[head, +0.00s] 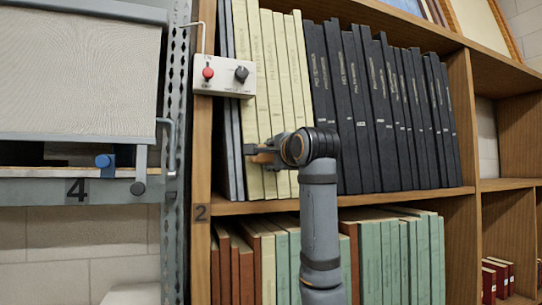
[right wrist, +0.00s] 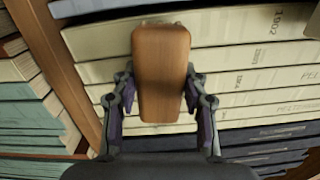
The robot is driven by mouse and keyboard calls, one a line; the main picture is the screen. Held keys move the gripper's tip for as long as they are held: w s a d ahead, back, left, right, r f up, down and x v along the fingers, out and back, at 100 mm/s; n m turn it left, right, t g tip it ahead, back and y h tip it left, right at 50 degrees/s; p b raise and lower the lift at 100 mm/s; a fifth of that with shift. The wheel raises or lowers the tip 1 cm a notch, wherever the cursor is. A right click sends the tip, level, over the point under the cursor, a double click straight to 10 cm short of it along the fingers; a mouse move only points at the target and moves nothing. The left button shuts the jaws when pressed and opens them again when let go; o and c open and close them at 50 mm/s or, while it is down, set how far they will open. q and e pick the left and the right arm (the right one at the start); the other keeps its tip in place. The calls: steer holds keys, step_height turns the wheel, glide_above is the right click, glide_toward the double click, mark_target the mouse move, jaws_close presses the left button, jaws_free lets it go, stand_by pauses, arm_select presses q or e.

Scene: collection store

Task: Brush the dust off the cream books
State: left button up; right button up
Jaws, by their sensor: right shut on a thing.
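The cream books (head: 268,115) stand upright in a row at the left of the upper shelf; spine lettering shows in the right wrist view (right wrist: 255,55). My right gripper (head: 262,153) is in front of their lower spines. It is shut on a brush with a wooden body (right wrist: 162,70), which lies across the spines in the right wrist view. The bristles are hidden, and I cannot tell whether they touch the books. I cannot make out dust on the spines. My left gripper is not in view.
Black books (head: 375,110) stand right of the cream ones. A control box (head: 222,78) with red and black knobs sits at the shelf's left upright (head: 201,150). Green and brown books (head: 385,255) fill the lower shelf. A blind (head: 78,75) hangs at left.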

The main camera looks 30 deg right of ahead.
steer(key=shift+r, duration=0.1)
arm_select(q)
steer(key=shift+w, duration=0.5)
arm_select(e)
steer(key=shift+w, duration=0.2)
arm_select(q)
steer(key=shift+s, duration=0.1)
arm_select(e)
steer(key=shift+w, duration=0.1)
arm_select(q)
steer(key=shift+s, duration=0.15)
arm_select(e)
steer(key=shift+w+d, duration=0.15)
steer(key=shift+w, duration=0.1)
steer(key=shift+w, duration=0.15)
